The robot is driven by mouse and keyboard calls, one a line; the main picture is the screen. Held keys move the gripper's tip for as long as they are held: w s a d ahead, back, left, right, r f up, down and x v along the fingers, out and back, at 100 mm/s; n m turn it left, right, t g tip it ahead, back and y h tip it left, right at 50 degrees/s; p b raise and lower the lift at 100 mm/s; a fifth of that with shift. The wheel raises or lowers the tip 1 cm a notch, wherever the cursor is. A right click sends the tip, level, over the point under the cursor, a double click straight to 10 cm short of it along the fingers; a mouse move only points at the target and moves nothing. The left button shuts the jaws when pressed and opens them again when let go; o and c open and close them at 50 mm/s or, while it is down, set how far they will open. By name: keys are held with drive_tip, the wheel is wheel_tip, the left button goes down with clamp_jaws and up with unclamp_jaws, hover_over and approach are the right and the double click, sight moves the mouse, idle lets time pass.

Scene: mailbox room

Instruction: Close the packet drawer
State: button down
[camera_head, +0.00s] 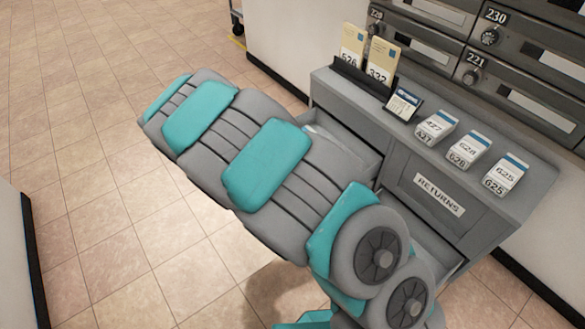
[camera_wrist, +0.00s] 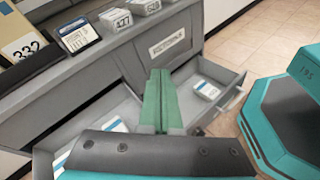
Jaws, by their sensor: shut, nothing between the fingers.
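Two drawers of a grey cabinet stand open. In the wrist view the left drawer (camera_wrist: 72,128) holds a white and blue packet (camera_wrist: 108,126), and the right drawer (camera_wrist: 232,100), below the RETURNS label, holds a white packet (camera_wrist: 207,90). No label shows which is the packet drawer. In the head view the left drawer (camera_head: 362,160) shows partly behind my arm, and the right drawer (camera_head: 437,250) shows at the lower right. My gripper's green fingers (camera_wrist: 161,100) are shut and empty, in front of the cabinet between the two drawers. The head view does not show the fingertips.
The cabinet top (camera_head: 425,105) carries a black holder (camera_head: 358,75) with cards, a small tilted display (camera_head: 403,104) and several numbered packets (camera_head: 468,149). Grey mailboxes (camera_head: 510,75) line the wall behind. The tiled floor (camera_head: 80,160) to the left is clear.

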drive_tip(key=w+a+f+n+t+b, duration=0.1)
drive_tip(key=w+a+f+n+t, duration=0.1)
drive_tip(key=a+f+n+t, duration=0.6)
drive_tip(key=w+a+f+n+t+b, duration=0.1)
drive_tip(key=w+a+f+n+t, duration=0.15)
drive_tip(key=a+f, duration=0.7)
drive_tip(key=shift+g, duration=0.25)
drive_tip(key=w+d+r, duration=0.1)
drive_tip(key=w+d, duration=0.1)
drive_tip(key=d, duration=0.1)
drive_tip(key=w+d, duration=0.2)
drive_tip(key=d, duration=0.1)
drive_tip(key=w+d+r, duration=0.1)
drive_tip(key=w+d, duration=0.2)
drive_tip(key=shift+w+d+r, duration=0.1)
drive_tip(key=shift+d+r, duration=0.05)
drive_tip(key=shift+r, duration=0.15)
drive_tip(key=b+x, duration=0.1)
drive_tip(key=x, duration=0.5)
drive_tip(key=b+x, duration=0.1)
drive_tip(key=x, duration=0.6)
drive_tip(key=b+x, duration=0.1)
drive_tip(key=x, duration=0.6)
drive_tip(key=shift+r+b, duration=0.2)
drive_tip(key=shift+b, duration=0.15)
drive_tip(key=shift+w+d, duration=0.2)
drive_tip(key=shift+d, duration=0.3)
drive_tip(key=shift+r, duration=0.15)
drive_tip(key=shift+w, duration=0.1)
